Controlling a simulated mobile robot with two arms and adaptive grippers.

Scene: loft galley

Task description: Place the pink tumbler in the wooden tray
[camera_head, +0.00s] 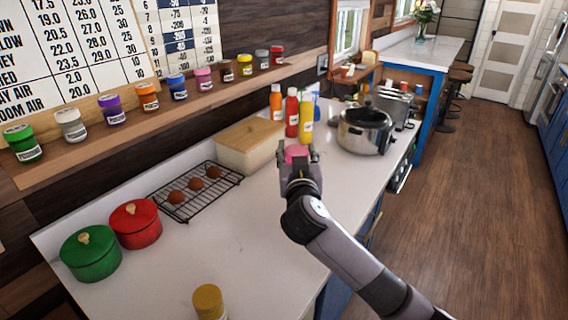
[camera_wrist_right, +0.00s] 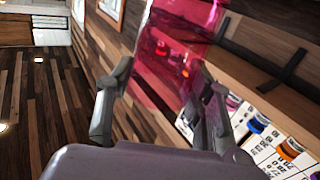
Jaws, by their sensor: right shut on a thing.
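The pink tumbler is see-through in the right wrist view (camera_wrist_right: 178,45), between the fingers of my right gripper (camera_wrist_right: 158,110), which is shut on it. In the head view a small part of the pink tumbler (camera_head: 296,151) shows just beyond my right gripper (camera_head: 298,168), over the white counter; the gripper hides the rest. I cannot make out a wooden tray for certain in either view. My left gripper is not in view.
On the counter (camera_head: 240,235) are a wood-lidded box (camera_head: 250,135), a wire rack (camera_head: 170,205) with brown eggs, red (camera_head: 135,225) and green (camera_head: 91,254) pots, a steel pot (camera_head: 365,132), several bottles (camera_head: 291,112) and a yellow-lidded jar (camera_head: 208,302). The front middle is clear.

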